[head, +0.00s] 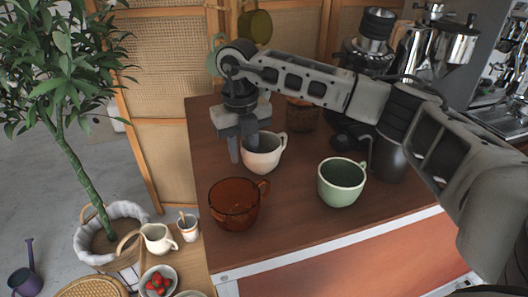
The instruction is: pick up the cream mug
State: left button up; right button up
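The cream mug (264,158) stands upright on the brown cart top, its handle to the right. My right gripper (243,152) reaches over the mug's left side, pointing down. One finger is outside the left wall and the other is over or inside the mouth. A gap shows between the fingers, so the gripper looks open. Whether a finger touches the mug is unclear. My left gripper is not in view.
A brown glass cup (234,208) stands in front of the cream mug, and a green mug (341,184) to its right. A lower table at left holds a cream jug (158,239) and a strawberry bowl (158,270).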

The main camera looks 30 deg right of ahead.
grip_shut()
jog(key=shift+r, duration=0.1)
jog(key=shift+w+r+b, duration=0.1)
jog(key=shift+r+b, duration=0.2)
jog(key=shift+r, duration=0.3)
jog(key=s+a+r+b, duration=0.1)
jog(key=s+a+r, duration=0.4)
jog(key=s+r, duration=0.6)
jog(key=shift+s+r, duration=0.3)
jog(key=shift+s, duration=0.8)
